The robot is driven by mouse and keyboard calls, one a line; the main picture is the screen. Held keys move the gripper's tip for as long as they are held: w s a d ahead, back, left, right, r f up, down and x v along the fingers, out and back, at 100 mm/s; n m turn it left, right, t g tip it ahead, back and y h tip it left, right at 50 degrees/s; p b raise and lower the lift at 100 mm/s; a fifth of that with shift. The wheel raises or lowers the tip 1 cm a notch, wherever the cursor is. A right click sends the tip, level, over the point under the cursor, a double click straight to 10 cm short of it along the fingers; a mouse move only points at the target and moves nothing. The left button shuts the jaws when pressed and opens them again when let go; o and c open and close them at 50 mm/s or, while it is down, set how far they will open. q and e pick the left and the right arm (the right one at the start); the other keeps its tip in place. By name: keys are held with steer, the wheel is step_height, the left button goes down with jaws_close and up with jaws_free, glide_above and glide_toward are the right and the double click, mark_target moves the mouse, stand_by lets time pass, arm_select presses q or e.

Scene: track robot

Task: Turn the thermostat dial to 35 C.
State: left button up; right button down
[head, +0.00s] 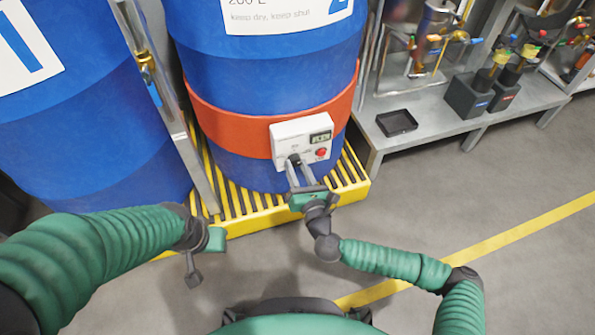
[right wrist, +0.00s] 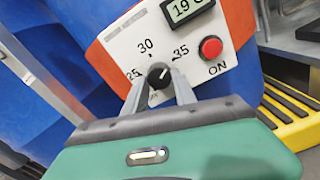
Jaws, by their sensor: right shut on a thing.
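The white thermostat box (head: 302,140) is fixed on the orange band around a blue drum. Its black dial (right wrist: 158,76) has the marks 25, 30 and 35 around it. A light mark on the dial seems to point up and right, roughly towards 35; its exact setting is hard to tell. The display (right wrist: 186,9) reads 19 C. My right gripper (head: 297,170) is shut on the dial, with one finger on each side, also seen in the right wrist view (right wrist: 159,88). My left gripper (head: 193,275) hangs low at the left, away from the box; its finger gap is unclear.
A red ON button (right wrist: 211,47) sits right of the dial. The blue drum (head: 270,75) stands on a yellow slatted pallet (head: 262,217). A metal post (head: 165,105) stands left of it. A grey bench (head: 440,120) with a black tray (head: 396,122) is at right. The floor in front is clear.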

steer(key=shift+f+m+b, duration=0.25)
steer(key=shift+m+b, duration=0.15)
steer(key=shift+m, duration=0.7)
steer(key=c, duration=1.1)
jaws_free()
steer(key=shift+o, duration=0.4)
steer(key=shift+r, duration=0.15)
steer(key=p+v, duration=0.3)
steer(key=v, duration=1.3)
steer(key=shift+s+p, duration=0.3)
steer(key=shift+s, duration=0.1)
